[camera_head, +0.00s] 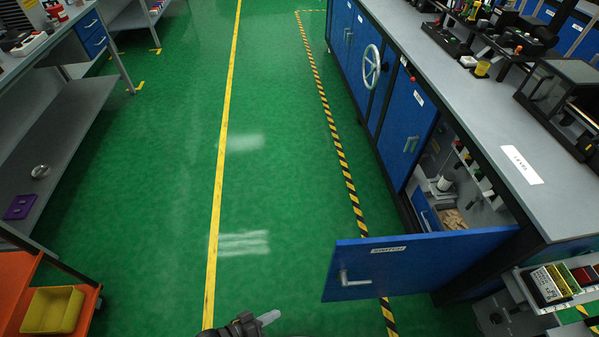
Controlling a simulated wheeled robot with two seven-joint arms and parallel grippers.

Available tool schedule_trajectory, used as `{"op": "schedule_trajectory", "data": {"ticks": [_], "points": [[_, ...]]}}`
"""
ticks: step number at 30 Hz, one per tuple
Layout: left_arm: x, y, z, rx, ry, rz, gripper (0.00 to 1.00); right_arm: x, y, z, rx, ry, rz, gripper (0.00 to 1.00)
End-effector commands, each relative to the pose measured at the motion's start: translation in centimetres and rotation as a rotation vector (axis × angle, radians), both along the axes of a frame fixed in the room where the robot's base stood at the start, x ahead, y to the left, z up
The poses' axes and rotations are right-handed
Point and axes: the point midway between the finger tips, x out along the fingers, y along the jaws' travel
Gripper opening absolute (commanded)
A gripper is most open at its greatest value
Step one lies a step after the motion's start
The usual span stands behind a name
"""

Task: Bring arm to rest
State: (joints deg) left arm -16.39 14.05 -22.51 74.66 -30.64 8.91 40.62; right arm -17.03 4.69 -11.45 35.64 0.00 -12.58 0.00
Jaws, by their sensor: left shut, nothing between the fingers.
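My left gripper (266,319) shows at the bottom edge of the head view, left of the open cabinet door. It is shut with nothing between its fingers, above the green floor and apart from everything around it. Most of my left arm is below the picture. My right gripper is not in view.
A blue cabinet door (420,261) stands open across the lower right, its handle facing me. The cabinet (463,180) behind it holds small items. A long grey counter (470,110) runs along the right. A shelf (55,130) and orange cart (25,290) stand left. The middle floor is clear.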

Motion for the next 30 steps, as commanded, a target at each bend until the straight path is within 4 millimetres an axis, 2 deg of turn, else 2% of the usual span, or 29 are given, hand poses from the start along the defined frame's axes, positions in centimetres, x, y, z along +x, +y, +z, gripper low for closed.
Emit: {"op": "schedule_trajectory", "data": {"ticks": [2, 5, 6, 8, 9, 12, 15, 19, 21, 30], "points": [[-0.6, 2.6, -3.8, 0.158, -0.003, 0.013, 0.0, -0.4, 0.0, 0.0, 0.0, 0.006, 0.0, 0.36], [-2.6, 6.9, -9.4, 0.405, 0.022, 0.005, 0.0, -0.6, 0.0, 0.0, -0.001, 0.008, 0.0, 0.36], [-3.9, 8.9, -11.6, 0.508, 0.046, -0.008, 0.0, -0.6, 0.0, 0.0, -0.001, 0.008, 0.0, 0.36], [-6.3, 11.8, -14.5, 0.649, 0.093, -0.033, 0.0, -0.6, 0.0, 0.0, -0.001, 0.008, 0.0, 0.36], [-8.1, 13.5, -16.1, 0.729, 0.133, -0.055, 0.0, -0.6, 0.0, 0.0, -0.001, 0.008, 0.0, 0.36], [-12.8, 17.0, -19.0, 0.885, 0.242, -0.103, 0.0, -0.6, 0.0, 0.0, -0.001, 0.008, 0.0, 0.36], [-17.0, 19.2, -20.6, 0.973, 0.347, -0.128, 0.0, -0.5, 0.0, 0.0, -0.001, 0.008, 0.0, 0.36], [-20.7, 20.0, -21.5, 1.007, 0.445, -0.116, 0.0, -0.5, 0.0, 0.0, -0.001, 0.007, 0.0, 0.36], [-21.5, 19.5, -21.6, 1.001, 0.466, -0.112, 0.0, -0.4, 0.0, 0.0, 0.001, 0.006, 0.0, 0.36], [-21.4, 19.0, -21.6, 0.992, 0.464, -0.108, 0.0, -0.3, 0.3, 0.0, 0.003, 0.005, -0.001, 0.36]]}}
